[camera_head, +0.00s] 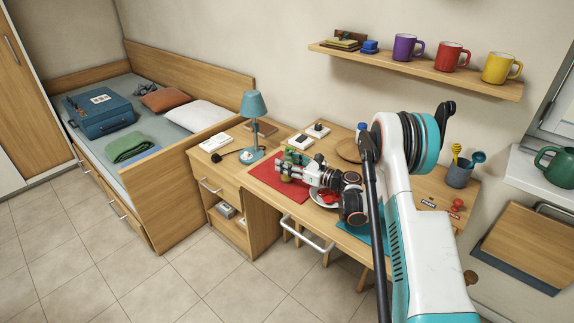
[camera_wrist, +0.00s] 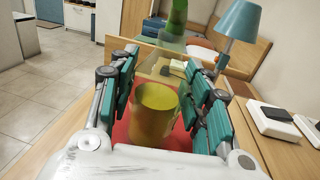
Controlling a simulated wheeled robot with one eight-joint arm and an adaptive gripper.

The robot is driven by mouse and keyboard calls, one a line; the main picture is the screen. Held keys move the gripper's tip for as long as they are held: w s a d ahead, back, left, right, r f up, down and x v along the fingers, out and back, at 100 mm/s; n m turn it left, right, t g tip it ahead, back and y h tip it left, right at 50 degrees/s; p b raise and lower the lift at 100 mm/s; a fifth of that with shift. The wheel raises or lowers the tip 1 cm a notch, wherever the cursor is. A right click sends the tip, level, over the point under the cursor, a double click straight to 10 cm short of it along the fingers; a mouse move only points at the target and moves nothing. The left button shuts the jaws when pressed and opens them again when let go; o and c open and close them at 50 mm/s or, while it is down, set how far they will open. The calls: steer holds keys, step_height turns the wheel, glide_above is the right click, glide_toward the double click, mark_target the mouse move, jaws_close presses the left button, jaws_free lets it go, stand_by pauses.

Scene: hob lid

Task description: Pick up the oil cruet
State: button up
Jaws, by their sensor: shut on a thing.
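The oil cruet (camera_wrist: 157,115) stands between my fingers in the wrist view, with yellow-green oil low in it, clear glass above and a green top. My gripper (camera_wrist: 166,78) is shut on it, with teal finger pads on both sides. In the head view my gripper (camera_head: 291,171) is over the red mat (camera_head: 262,177) at the left part of the desk, and hides most of the cruet. I cannot tell whether the cruet's base touches the mat.
A blue lamp (camera_head: 253,106) stands on the cabinet to the left, behind the gripper. A white plate (camera_head: 318,199) with red items lies right of the mat, partly under my arm. White switch-like boxes (camera_head: 317,130) lie at the back. A shelf (camera_head: 420,70) with mugs hangs above.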

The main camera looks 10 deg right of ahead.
step_height(320, 180, up, 20)
steer(key=p, duration=0.6)
steer(key=shift+p, duration=0.3)
steer(key=shift+f, duration=0.1)
steer(key=s+r+m+t+h, duration=0.4)
steer(key=s+m+h, duration=0.5)
steer(key=h, duration=0.3)
steer(key=shift+s+r+t+h, duration=0.35)
steer(key=shift+s+t, duration=0.25)
steer(key=shift+s, duration=0.3)
